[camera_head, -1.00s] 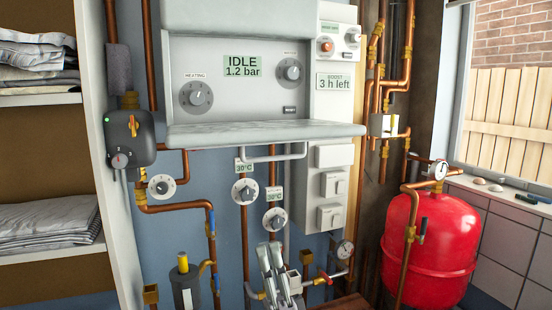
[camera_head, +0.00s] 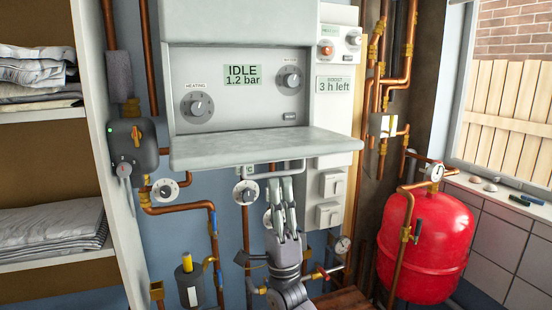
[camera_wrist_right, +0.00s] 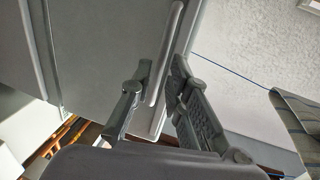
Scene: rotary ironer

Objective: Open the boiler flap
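The boiler flap (camera_head: 265,148) is a pale grey panel folded down along the bottom of the boiler front, roughly level and jutting toward me. The control panel (camera_head: 242,98) behind it is exposed. My right gripper (camera_head: 281,183) points up just below the flap's front edge, near its middle. Its fingers are parted by a narrow gap with nothing between them. In the right wrist view, the fingers (camera_wrist_right: 162,70) stand in front of a grey panel with a raised ridge. Whether they touch the flap is unclear. My left gripper is not in view.
Copper pipes, dials and valves run below the boiler (camera_head: 245,40). A red tank (camera_head: 425,245) stands at right, and a dark control box (camera_head: 133,150) is at left. Shelves with folded cloths (camera_head: 50,228) fill the far left. A window is at upper right.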

